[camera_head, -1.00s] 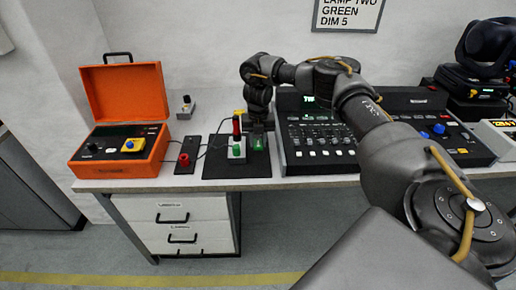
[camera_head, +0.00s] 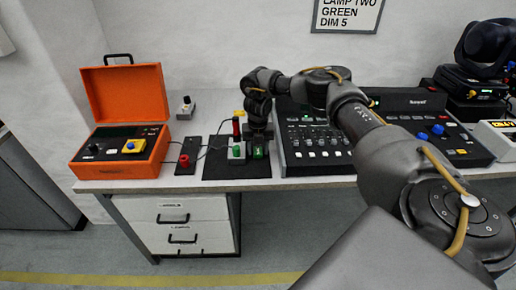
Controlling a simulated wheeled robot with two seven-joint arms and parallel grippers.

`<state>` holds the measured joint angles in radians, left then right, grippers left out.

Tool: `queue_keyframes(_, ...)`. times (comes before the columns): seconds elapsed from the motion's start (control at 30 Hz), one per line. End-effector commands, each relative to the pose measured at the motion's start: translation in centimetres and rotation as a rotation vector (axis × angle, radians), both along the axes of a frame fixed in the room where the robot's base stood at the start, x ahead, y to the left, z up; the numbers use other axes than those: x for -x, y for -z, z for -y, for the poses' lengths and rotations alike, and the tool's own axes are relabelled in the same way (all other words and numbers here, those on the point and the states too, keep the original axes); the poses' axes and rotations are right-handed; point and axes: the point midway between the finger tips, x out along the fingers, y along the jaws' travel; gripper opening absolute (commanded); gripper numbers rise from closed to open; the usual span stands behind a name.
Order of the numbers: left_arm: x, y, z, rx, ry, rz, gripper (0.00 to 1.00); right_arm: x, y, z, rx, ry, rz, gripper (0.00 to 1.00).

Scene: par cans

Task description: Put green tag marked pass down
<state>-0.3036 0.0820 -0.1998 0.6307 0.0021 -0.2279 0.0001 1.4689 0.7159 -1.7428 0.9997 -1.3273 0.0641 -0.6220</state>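The green tag (camera_head: 258,152) shows as a small green patch between the fingertips of my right gripper (camera_head: 258,148), low over the black mat (camera_head: 222,172) on the bench. The fingers point down and appear shut on the tag; its marking is too small to read. I cannot tell whether the tag touches the mat. Just left of the gripper stands a small grey box with a green button (camera_head: 237,151), with a red and yellow piece (camera_head: 237,125) above it. My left gripper is not in view.
An open orange case (camera_head: 120,152) with a yellow switch block stands at left. A black plate with a red button (camera_head: 184,160) lies beside the mat. A lighting console (camera_head: 318,150) stands close right of the gripper. A small grey box (camera_head: 186,108) sits behind.

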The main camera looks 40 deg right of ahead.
Motion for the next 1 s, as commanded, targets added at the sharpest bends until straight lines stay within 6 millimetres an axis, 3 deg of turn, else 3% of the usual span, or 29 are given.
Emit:
queue_keyframes(0.3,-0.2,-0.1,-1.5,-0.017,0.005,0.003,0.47,0.0,-0.1,0.0,0.000,0.000,0.000,0.52)
queue_keyframes(0.47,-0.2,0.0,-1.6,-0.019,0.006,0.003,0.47,-0.1,-1.3,0.0,-0.001,0.000,0.003,0.52)
queue_keyframes(0.67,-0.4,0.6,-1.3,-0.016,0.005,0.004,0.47,-0.1,-5.3,0.0,-0.001,-0.001,0.006,0.52)
queue_keyframes(0.8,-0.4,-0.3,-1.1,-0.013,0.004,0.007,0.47,-0.1,-8.7,0.0,0.001,-0.002,0.004,0.52)
queue_keyframes(1.0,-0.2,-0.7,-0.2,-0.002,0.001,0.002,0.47,-0.1,-11.5,0.0,0.000,-0.001,0.002,0.52)
